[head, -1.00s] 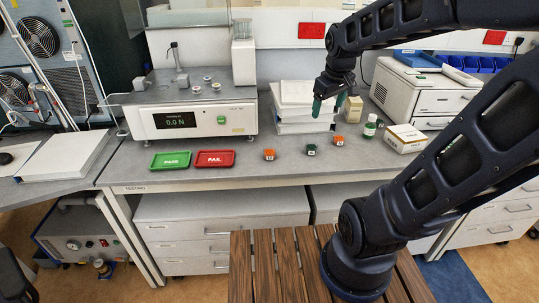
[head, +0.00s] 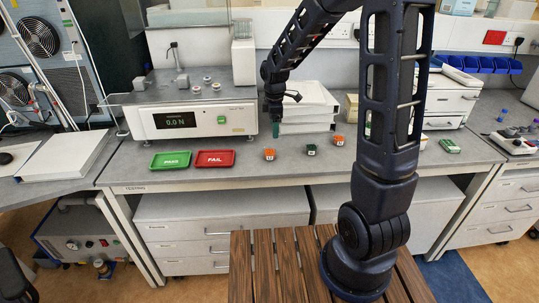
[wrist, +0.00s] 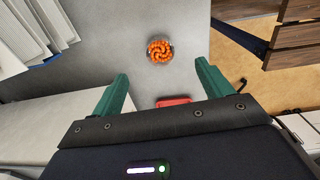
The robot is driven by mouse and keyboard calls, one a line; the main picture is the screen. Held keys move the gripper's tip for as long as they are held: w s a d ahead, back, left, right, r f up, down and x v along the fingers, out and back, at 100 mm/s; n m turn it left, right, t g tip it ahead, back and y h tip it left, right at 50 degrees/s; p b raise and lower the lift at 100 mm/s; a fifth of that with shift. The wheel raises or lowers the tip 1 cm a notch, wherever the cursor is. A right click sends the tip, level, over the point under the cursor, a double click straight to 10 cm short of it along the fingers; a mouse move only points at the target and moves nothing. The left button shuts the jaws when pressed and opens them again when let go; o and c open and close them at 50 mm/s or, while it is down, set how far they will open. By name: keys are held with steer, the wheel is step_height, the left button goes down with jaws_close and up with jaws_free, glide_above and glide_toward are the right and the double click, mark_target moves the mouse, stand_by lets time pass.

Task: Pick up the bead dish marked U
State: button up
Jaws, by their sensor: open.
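Three small labelled containers stand on the grey bench in the head view: an orange one (head: 270,154) at left, a green one (head: 312,150) in the middle and an orange one (head: 339,140) at right. Their letters are too small to read surely, so I cannot tell which is marked U. My gripper (head: 276,130) is open and empty, pointing down above the bench behind the left orange container. In the wrist view, a round dish of orange beads (wrist: 160,50) lies beyond and between the green fingertips (wrist: 162,71), apart from them. Its mark does not show.
A green PASS tray (head: 171,160) and a red FAIL tray (head: 215,158) lie left of the containers. White binders (head: 308,115) are stacked behind the containers. My arm hides part of the bench's right side.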

mark_target(269, 150)
steer(key=shift+n, duration=0.5)
steer(key=shift+w+a+f, duration=0.1)
steer(key=shift+a+f, duration=0.25)
steer(key=shift+f, duration=1.75)
steer(key=shift+w+a+f, duration=0.1)
steer(key=shift+a+f, duration=0.2)
steer(key=shift+f, duration=1.85)
steer(key=shift+w+a+f, duration=0.1)
steer(key=shift+a+f, duration=0.25)
steer(key=shift+f, duration=1.75)
steer(key=c, duration=1.1)
